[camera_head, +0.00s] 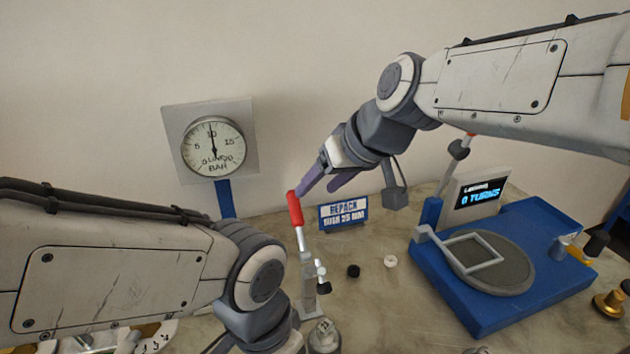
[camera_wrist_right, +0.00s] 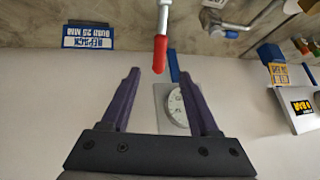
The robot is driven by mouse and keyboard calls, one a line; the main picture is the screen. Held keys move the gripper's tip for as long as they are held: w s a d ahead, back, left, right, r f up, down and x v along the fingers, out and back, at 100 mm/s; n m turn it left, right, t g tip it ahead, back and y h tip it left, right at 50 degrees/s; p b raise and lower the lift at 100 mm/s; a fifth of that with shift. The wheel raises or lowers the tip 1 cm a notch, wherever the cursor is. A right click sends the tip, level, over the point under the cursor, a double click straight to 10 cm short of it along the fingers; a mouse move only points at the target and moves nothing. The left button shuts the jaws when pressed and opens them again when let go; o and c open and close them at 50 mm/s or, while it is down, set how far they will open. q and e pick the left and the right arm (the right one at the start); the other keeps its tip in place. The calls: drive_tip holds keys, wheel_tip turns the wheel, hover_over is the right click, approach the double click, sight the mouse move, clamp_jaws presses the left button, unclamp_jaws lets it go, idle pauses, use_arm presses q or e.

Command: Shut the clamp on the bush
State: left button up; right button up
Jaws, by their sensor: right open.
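The clamp shows a metal body (camera_head: 308,285) and an upright lever with a red grip (camera_head: 295,208), standing left of centre in the head view. A black-tipped spindle (camera_head: 322,277) sticks out at its side. Below it, a metal round piece (camera_head: 324,336) is partly cut off; I cannot tell if it is the bush. My right gripper (camera_head: 317,189) is open and empty, its fingertips close by the top of the red grip. In the right wrist view the red grip (camera_wrist_right: 160,55) lies between the fingertip lines, just beyond them. My left gripper is out of view.
A pressure gauge (camera_head: 213,147) hangs behind. A blue sign (camera_head: 343,214) stands behind the clamp. A black ring (camera_head: 353,271) and white ring (camera_head: 390,261) lie on the table. A blue device (camera_head: 475,312) with a display fills the right. My left arm covers the lower left.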

sight(298, 222)
drive_tip(key=c, duration=0.4)
drive_tip(key=shift+w+d+f, duration=0.1)
drive_tip(key=shift+f, duration=0.15)
drive_tip(key=c, duration=0.5)
drive_tip(key=w+f+m+g+y+p, duration=0.1)
drive_tip(key=f+m, duration=0.1)
drive_tip(key=w+d+f+m+g+p, duration=0.1)
drive_tip(key=f+m+g, duration=0.1)
drive_tip(key=w+d+f+m+g+y+p, duration=0.1)
drive_tip(key=f+m+p, duration=0.1)
drive_tip(key=m, duration=0.1)
drive_tip(key=shift+w+d+g+y, duration=0.1)
drive_tip(key=shift+w+g+y, duration=0.2)
clamp_jaws()
drive_tip(key=w+d+f+m+y+p, duration=0.25)
drive_tip(key=w+d+m+y, duration=0.2)
drive_tip(key=m, duration=0.25)
drive_tip(key=a+f+p, duration=0.1)
drive_tip(key=a+p, duration=0.3)
drive_tip(key=a, duration=0.5)
drive_tip(key=shift+s+a+t+y+p, duration=0.15)
drive_tip(key=shift+s+t+y+p, duration=0.25)
drive_tip(key=shift+y, duration=0.05)
